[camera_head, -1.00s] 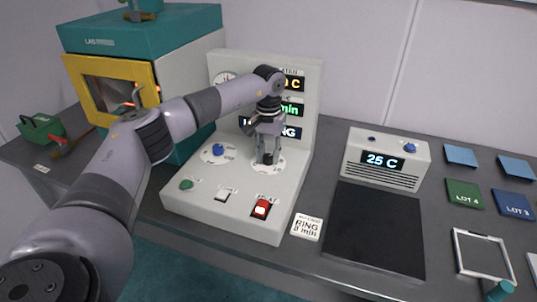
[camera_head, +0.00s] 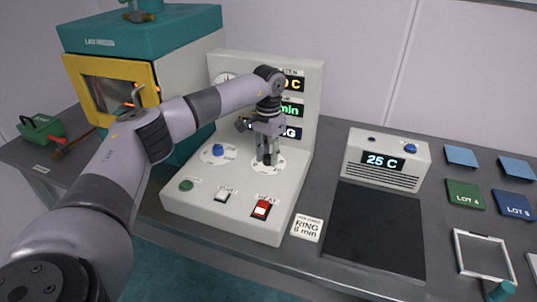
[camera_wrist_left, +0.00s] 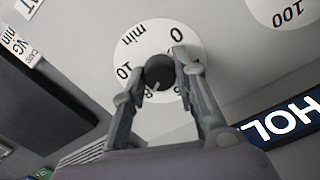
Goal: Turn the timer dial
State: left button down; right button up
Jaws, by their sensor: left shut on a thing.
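The timer dial is a dark round knob (camera_wrist_left: 160,72) on a white disc marked with numbers and "min" in the left wrist view. In the head view its white disc (camera_head: 277,166) lies on the sloped front panel, and the knob is mostly hidden by the gripper. My left gripper (camera_head: 266,160) points down at the dial, and its two fingers (camera_wrist_left: 161,78) are shut on the knob from both sides. My right gripper is in no view.
The panel also holds a blue knob (camera_head: 218,150), a green button (camera_head: 186,185), a white switch (camera_head: 222,196) and a red switch (camera_head: 261,208).

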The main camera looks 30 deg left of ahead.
aim_at(268, 156)
pick_arm(q)
jog(key=shift+w+r, duration=0.1)
jog(key=shift+r, duration=0.05)
jog(key=c, duration=1.3)
grip_release()
notch_tip(268, 156, up, 12)
jog(key=shift+a+f, duration=0.1)
jog(key=shift+s+f, duration=0.1)
jog(key=shift+s, duration=0.1)
